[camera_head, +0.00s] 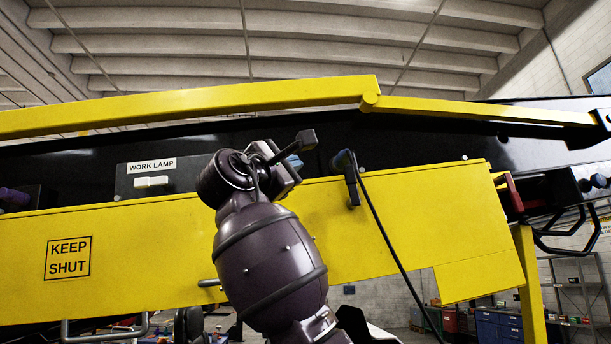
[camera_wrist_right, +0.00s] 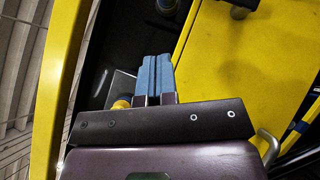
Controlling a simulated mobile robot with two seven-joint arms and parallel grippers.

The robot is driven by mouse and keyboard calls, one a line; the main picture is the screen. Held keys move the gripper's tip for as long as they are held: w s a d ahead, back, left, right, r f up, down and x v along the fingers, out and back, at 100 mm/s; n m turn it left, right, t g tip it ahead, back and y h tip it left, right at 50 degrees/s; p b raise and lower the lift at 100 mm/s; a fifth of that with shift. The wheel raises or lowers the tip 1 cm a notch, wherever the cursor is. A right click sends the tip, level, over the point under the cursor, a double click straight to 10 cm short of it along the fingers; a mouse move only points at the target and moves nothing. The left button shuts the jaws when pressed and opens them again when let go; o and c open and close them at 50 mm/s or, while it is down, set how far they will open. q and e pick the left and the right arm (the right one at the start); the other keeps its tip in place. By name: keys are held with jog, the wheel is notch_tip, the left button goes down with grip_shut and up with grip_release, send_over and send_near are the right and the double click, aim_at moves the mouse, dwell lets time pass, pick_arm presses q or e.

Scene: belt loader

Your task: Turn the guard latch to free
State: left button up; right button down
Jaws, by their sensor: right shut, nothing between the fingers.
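The yellow guard panel (camera_head: 400,220) with a "KEEP SHUT" label (camera_head: 68,258) runs across the head view and also shows in the right wrist view (camera_wrist_right: 245,75). I cannot tell for certain which part is the guard latch. A yellow knob (camera_wrist_right: 120,104) by a grey plate sits just left of my right fingers in the wrist view; my gripper seems to hide it in the head view. My right gripper (camera_head: 296,161) is at the panel's upper edge. Its blue fingers (camera_wrist_right: 155,75) are together and empty. My left gripper is out of view.
A dark fitting with a cable (camera_head: 351,178) hangs on the panel right of my gripper. A "WORK LAMP" switch (camera_head: 151,182) is to the left. A yellow rail (camera_head: 190,103) passes above. A metal handle (camera_wrist_right: 266,146) sticks out from the panel.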

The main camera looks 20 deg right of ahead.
jog(key=shift+s+a+f, duration=0.1)
jog(key=shift+s+a, duration=0.25)
jog(key=shift+a, duration=0.2)
jog(key=shift+s+a, duration=0.35)
jog(key=shift+a, duration=0.2)
